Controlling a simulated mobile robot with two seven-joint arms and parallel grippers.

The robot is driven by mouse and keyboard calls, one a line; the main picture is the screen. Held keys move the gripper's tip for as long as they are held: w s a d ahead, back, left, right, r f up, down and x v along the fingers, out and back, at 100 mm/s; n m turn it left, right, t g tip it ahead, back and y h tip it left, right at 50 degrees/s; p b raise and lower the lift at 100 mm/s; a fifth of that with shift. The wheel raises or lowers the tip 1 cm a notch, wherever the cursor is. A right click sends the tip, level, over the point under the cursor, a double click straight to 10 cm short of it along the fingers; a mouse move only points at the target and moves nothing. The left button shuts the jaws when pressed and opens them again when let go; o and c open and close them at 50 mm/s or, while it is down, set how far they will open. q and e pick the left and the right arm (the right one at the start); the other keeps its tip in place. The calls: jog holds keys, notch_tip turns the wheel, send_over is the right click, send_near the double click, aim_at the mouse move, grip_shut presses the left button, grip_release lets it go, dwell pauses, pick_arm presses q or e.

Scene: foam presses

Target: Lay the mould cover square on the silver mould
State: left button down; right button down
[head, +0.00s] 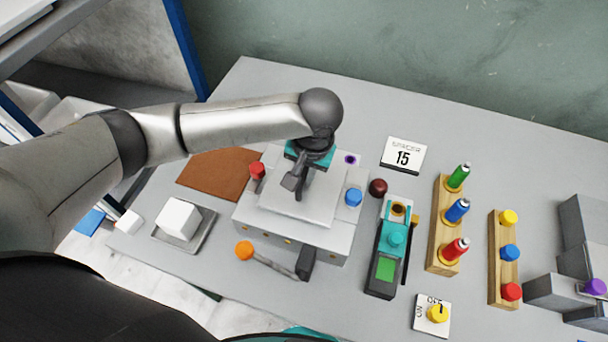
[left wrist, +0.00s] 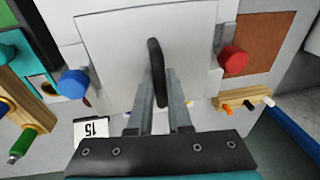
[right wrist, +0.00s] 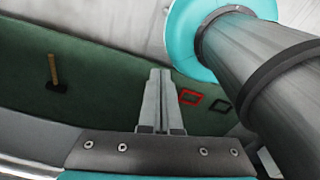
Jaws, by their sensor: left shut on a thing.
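The mould cover (head: 300,205) is a pale square plate with a dark upright handle (left wrist: 156,70). My left gripper (head: 300,185) is shut on that handle; its fingers (left wrist: 160,100) show on either side of it in the left wrist view. The cover (left wrist: 120,45) is over the top of the silver mould (head: 290,236), between a red knob (head: 257,171) and a blue knob (head: 353,197). Its edges look slightly turned against the mould. I cannot tell whether it touches the mould all round. My right gripper (right wrist: 160,128) is shut and empty, away from the bench work.
A brown mat (head: 215,172) lies left of the mould, and a white block (head: 179,218) on a tray in front of it. An orange-ended lever (head: 245,250) sticks out in front. A teal device (head: 390,245), a dark red ball (head: 377,187) and wooden peg racks (head: 440,235) stand right.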

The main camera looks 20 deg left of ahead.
pick_arm(q)
jog(key=shift+f+b, duration=0.3)
jog(key=shift+f, duration=0.1)
jog(key=shift+f, duration=0.6)
jog(key=c, duration=0.8)
grip_release()
jog(key=shift+o, duration=0.2)
